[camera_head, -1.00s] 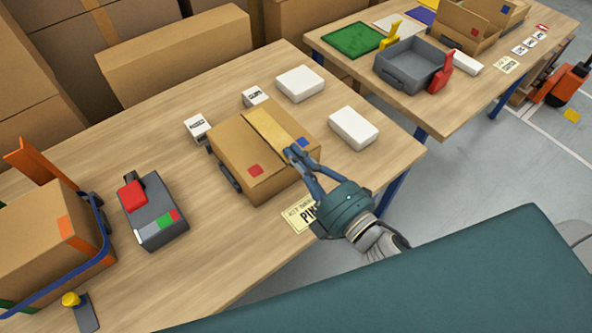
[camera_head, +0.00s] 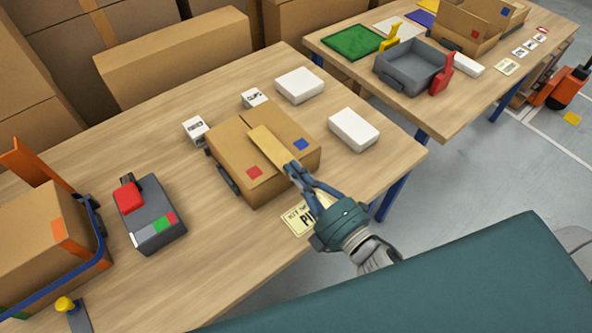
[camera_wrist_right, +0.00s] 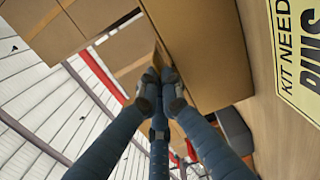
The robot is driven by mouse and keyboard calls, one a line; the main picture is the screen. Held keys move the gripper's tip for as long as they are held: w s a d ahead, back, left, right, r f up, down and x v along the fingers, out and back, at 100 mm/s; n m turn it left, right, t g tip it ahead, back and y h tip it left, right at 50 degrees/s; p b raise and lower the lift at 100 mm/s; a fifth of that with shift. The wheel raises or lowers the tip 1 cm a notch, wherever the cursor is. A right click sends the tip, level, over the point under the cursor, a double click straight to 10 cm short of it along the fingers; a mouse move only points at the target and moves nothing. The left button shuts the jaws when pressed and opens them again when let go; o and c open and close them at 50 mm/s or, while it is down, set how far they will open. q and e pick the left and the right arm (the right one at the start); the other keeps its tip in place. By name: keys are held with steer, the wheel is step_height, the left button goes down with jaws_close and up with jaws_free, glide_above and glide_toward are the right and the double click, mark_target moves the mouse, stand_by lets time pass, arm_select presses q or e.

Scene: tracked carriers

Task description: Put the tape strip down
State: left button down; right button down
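The tape strip (camera_head: 267,146) is a tan-yellow band. In the head view it stretches from the middle of a cardboard box's top to my right gripper, at a slant to the seam. My right gripper (camera_head: 291,168) comes from the lower right and is shut on the strip's near end, at the box's near edge. The box (camera_head: 228,140) has closed flaps, one red and one blue square. In the right wrist view the fingers (camera_wrist_right: 160,78) meet close to the box wall (camera_wrist_right: 205,50). I cannot tell whether the strip touches the box. My left gripper is out of view.
White packages (camera_head: 353,129) and small labelled boxes (camera_head: 195,129) surround the box. A grey device with a red top (camera_head: 150,218) and a strapped carton (camera_head: 45,245) stand left. A yellow label (camera_head: 299,218) lies by my right gripper. A second table holds a grey tray (camera_head: 410,68).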

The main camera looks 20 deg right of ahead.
steer(key=shift+f, duration=0.2)
steer(key=c, duration=2)
jaws_free()
steer(key=shift+r, duration=0.1)
steer(key=b+v, duration=0.1)
steer(key=v, duration=0.7)
steer(key=r+b+v, duration=0.1)
steer(key=v, duration=0.3)
steer(key=shift+b, duration=0.3)
